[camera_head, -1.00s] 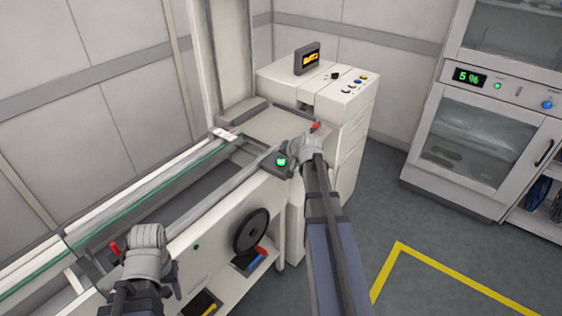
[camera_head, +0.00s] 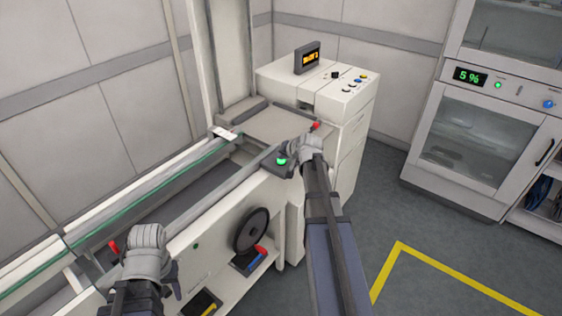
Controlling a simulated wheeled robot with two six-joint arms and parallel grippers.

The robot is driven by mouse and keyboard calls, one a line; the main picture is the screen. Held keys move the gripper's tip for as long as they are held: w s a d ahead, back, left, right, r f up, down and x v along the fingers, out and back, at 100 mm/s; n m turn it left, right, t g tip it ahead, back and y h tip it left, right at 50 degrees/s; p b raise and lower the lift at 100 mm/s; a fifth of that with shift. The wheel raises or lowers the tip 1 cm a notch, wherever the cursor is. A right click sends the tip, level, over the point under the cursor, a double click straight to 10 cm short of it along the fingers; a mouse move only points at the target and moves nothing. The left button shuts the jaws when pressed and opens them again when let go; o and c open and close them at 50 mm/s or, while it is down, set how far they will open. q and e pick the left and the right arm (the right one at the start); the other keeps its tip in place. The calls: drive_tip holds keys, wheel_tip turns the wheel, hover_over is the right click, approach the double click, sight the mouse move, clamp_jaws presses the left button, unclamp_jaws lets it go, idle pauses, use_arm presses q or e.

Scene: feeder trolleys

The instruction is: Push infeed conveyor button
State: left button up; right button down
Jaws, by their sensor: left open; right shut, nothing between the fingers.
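A green button (camera_head: 281,160) glows on a small dark box at the machine end of the conveyor (camera_head: 205,197). My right gripper (camera_head: 291,150) is shut and empty, just above and to the right of the green button. Whether its fingertips touch the button I cannot tell, since they are small and partly hidden by the wrist. My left gripper (camera_head: 118,252) is open and empty over the near left end of the conveyor. Its fingers are mostly hidden behind its wrist.
The white machine (camera_head: 345,120) carries a small display (camera_head: 307,58) and a row of buttons. A cabinet (camera_head: 480,135) showing 5 % stands at the right. A black reel (camera_head: 251,230) is mounted on the conveyor's front. Grey floor with a yellow line (camera_head: 400,243) lies clear at the right.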

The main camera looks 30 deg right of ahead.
sight(282, 162)
drive_tip(key=shift+f, duration=0.15)
drive_tip(key=shift+r+p, duration=0.4)
drive_tip(key=shift+p, duration=0.05)
drive_tip(key=shift+r, duration=0.1)
wheel_tip(282, 162, up, 6)
drive_tip(key=p, duration=0.6)
idle(0.3)
